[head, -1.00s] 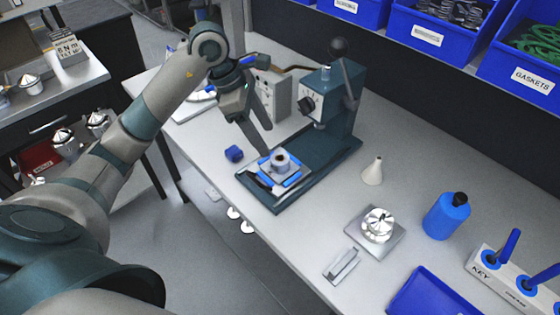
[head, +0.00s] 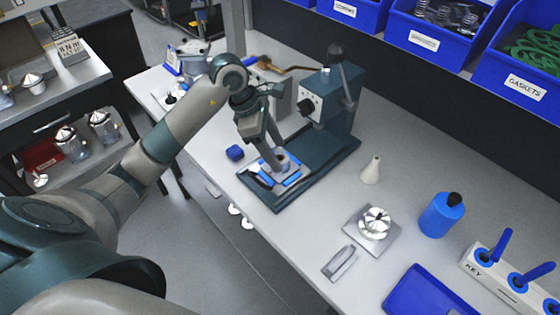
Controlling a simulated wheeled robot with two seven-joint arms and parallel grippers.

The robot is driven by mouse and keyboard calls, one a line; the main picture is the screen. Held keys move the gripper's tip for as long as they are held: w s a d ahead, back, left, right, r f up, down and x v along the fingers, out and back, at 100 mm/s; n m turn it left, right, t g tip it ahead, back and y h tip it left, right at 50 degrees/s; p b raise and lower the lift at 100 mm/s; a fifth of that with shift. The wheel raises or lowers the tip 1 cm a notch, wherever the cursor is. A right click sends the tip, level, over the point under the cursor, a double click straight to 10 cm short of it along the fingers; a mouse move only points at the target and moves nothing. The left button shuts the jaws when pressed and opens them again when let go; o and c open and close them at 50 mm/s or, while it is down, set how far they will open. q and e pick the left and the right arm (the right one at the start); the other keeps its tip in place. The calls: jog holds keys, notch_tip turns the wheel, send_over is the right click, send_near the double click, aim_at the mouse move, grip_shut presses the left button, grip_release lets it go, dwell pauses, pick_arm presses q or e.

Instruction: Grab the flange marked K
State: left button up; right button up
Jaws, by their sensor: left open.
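A grey round part with a raised hub (head: 290,163) sits on a blue-edged holder (head: 292,180) on the dark green base of a bench press (head: 327,158). It looks like a flange, but no letter K is readable on it. My left gripper (head: 278,162) is open and points down, with its fingers at the round part and partly covering it. I cannot tell whether they touch it. My right gripper is not in view.
A white cone (head: 371,170), a silver domed part (head: 375,222) on a plate, a blue bottle (head: 442,215) and a blue tray (head: 425,291) stand to the right. The press column and lever rise behind.

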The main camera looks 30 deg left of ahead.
pick_arm(q)
jog(key=shift+p+x, duration=0.35)
jog(key=shift+x, duration=0.65)
jog(key=shift+w+d+f, duration=0.1)
jog(key=shift+d+f, duration=0.1)
jog(key=shift+f, duration=0.2)
grip_shut()
jog(key=shift+r, duration=0.15)
